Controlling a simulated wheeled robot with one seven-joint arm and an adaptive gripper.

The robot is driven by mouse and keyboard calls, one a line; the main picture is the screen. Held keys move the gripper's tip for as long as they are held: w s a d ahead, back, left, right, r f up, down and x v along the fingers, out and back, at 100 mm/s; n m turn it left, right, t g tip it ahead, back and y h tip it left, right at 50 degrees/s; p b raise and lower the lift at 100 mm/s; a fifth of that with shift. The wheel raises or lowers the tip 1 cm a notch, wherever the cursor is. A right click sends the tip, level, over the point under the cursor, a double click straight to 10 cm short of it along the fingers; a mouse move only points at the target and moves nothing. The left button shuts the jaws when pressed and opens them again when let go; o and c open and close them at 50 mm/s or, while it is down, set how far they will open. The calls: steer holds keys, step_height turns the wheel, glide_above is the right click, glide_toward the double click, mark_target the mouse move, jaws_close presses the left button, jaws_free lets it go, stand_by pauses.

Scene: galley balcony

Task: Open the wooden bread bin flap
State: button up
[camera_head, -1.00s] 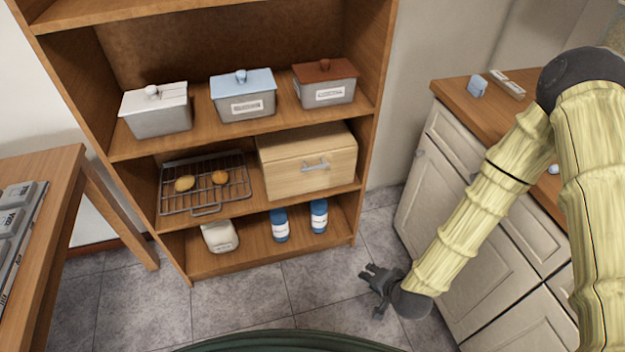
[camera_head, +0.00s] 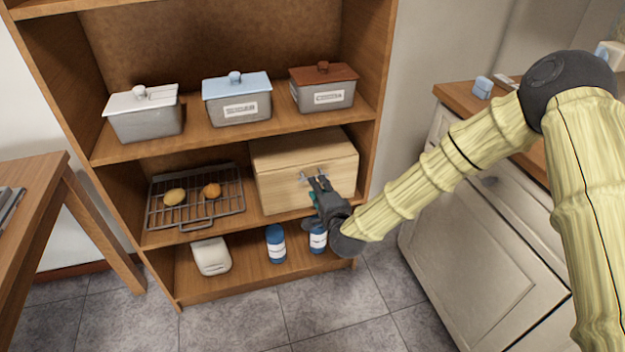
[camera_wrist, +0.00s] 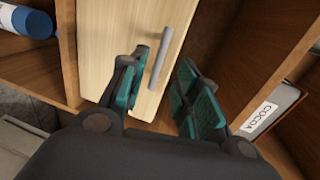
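The wooden bread bin (camera_head: 278,160) is a pale box on the middle shelf, at its right side. Its front flap (camera_wrist: 119,44) looks shut. A grey bar handle (camera_wrist: 168,45) is on the flap; in the head view it is partly hidden by my gripper (camera_head: 319,192). My gripper is right in front of the flap. In the wrist view my gripper (camera_wrist: 163,64) is open, with teal-padded fingers on either side of the handle. The handle lies between the fingers, nearer the left one; I cannot tell whether they touch it.
A wire rack (camera_head: 197,199) with two bread-like pieces is left of the bin. Blue bottles (camera_head: 276,244) and a white container (camera_head: 211,256) stand on the shelf below. Lidded tins (camera_head: 324,90) stand on the shelf above. A cabinet (camera_head: 470,235) is on the right.

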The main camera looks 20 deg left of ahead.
steer(key=x, duration=0.6)
steer(key=shift+w+a+f, duration=0.1)
steer(key=shift+w+a, duration=0.1)
steer(key=shift+w, duration=0.1)
jaws_close()
